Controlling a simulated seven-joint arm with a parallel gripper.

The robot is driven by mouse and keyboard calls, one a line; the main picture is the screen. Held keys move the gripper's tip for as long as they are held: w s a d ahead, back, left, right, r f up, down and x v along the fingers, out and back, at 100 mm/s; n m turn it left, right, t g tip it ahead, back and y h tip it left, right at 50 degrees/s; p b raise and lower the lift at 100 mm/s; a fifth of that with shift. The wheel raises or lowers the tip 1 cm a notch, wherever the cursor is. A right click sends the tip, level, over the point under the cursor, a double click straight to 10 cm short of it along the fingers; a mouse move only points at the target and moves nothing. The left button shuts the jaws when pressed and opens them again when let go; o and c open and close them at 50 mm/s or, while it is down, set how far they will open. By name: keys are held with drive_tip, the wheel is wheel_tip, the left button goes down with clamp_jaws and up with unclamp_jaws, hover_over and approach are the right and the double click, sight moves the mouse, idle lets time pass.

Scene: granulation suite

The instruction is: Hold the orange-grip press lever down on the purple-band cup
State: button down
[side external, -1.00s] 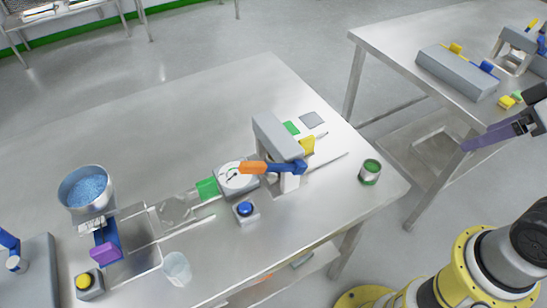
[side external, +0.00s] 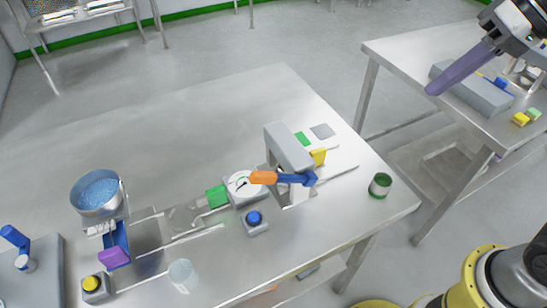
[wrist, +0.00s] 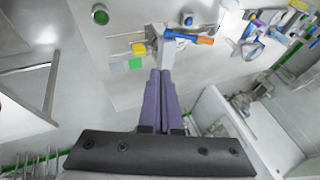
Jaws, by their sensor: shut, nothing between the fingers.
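The press (side external: 288,147) is a grey frame on the steel table. Its lever has a blue arm and an orange grip (side external: 263,178), which sticks out to the left, roughly level. The grip also shows near the top of the wrist view (wrist: 205,41). My gripper (side external: 432,88) has long purple fingers. It is shut and empty, high to the right of the press and well apart from the lever. In the wrist view the shut fingertips (wrist: 160,73) point toward the press. I cannot make out a purple-band cup.
A green-banded cup (side external: 380,186) stands near the table's right edge. A dial (side external: 243,188) and a blue button (side external: 254,218) sit by the press. A hopper (side external: 99,193), a purple grip (side external: 114,257) and a clear cup (side external: 183,275) are at left. The table's back is bare.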

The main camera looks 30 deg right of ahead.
sight(264, 173)
drive_tip(key=w+a+f+n+g+y, duration=0.1)
drive_tip(key=w+a+f+g, duration=0.3)
drive_tip(key=w+a, duration=0.7)
drive_tip(key=a+f+y, duration=0.1)
drive_tip(key=a, duration=0.2)
drive_tip(key=shift+a, duration=0.25)
drive_tip(key=x, duration=1.4)
drive_tip(key=shift+s+a, duration=0.1)
drive_tip(key=shift+s, duration=0.15)
drive_tip(key=shift+a, duration=0.15)
